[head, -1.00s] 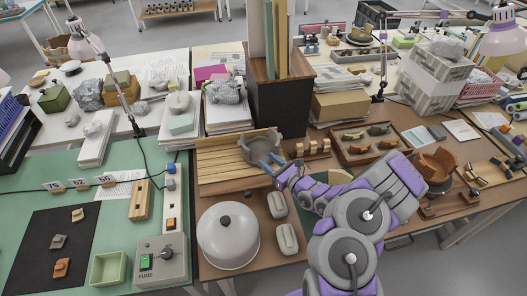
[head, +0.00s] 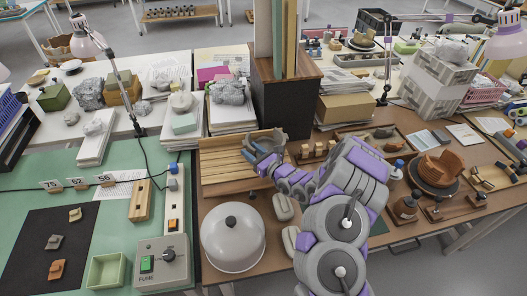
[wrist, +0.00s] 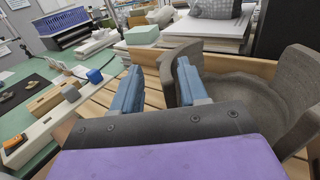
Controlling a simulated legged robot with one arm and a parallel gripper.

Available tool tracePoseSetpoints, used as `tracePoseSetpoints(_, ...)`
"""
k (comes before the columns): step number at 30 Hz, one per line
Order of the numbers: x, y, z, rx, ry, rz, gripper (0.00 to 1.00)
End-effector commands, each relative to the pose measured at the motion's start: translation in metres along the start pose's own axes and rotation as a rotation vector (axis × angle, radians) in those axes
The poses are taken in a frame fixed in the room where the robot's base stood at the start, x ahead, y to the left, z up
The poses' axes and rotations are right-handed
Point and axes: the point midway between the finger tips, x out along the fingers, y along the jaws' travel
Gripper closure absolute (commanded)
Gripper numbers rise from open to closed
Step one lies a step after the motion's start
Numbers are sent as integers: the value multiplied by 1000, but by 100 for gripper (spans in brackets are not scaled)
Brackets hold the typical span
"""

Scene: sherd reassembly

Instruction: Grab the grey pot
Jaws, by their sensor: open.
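The grey pot (head: 279,136) is a broken, open vessel with a jagged rim. It stands on a slatted wooden board at the middle of the bench. In the wrist view the pot (wrist: 255,90) fills the right side, its hollow inside showing. My gripper (head: 261,161) is at the pot's near left side. In the wrist view my gripper (wrist: 158,88) has two blue fingers apart, with nothing clamped. The left finger is outside the pot; the right finger overlaps its near wall and inside. I cannot tell whether either finger touches it.
The slatted board (head: 222,172) lies under the pot. A dark cabinet (head: 283,100) stands right behind it. A grey dome (head: 232,240) and pale blocks (head: 283,207) lie in front. A brown sherd vessel (head: 440,168) stands to the right.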

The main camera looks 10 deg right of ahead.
Motion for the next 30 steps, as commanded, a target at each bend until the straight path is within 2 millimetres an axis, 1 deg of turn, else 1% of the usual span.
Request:
tracePoseSetpoints(2, -1, -2, 0, 1, 0, -2, 59)
tracePoseSetpoints(7, -3, -4, 0, 4, -1, -2, 75)
tracePoseSetpoints(15, -1, -1, 0, 0, 0, -1, 100)
tracePoseSetpoints(30, -2, -2, 0, 2, 0, -1, 100)
